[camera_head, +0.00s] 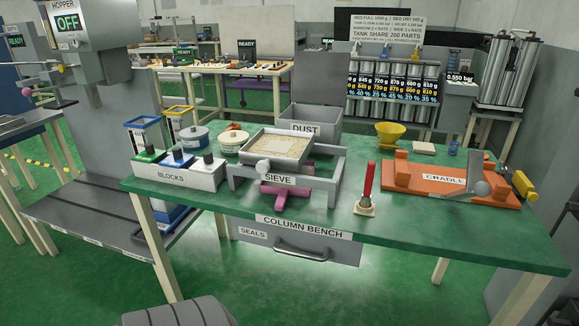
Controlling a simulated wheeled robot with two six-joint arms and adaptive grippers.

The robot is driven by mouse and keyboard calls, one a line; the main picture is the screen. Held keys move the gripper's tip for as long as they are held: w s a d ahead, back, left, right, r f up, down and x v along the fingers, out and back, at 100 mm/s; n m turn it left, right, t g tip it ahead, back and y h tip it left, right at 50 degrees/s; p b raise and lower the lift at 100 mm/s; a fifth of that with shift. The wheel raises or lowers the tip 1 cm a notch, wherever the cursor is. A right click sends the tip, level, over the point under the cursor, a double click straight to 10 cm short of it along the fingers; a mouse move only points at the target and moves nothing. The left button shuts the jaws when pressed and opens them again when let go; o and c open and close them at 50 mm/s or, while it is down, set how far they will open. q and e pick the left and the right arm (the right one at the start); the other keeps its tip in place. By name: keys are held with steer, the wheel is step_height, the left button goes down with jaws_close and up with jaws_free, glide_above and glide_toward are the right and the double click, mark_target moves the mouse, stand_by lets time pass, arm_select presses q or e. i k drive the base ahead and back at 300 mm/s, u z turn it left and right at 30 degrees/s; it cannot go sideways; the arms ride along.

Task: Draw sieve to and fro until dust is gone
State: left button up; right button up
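The sieve (306,155) is a square grey metal tray on the green bench. Pale beige grains fill it, and a round knob sits at its front left. It rests in a grey frame labelled SIEVE (236,178). A magenta piece (293,192) shows below the frame. A grey bin labelled DUST (326,130) stands right behind the sieve; its inside is mostly hidden. Whether dust remains among the grains is too small to tell. Neither of my grippers is in view.
A BLOCKS holder (170,177) stands left of the sieve. A red-handled tool (368,180) stands to the right. An orange cradle (455,184) fills the right end, with a yellow funnel (390,135) behind. The green bench top (420,232) is clear along the front right.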

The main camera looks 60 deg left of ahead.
mark_target(279, 148)
steer(key=k, duration=0.5)
steer(key=u, duration=0.7)
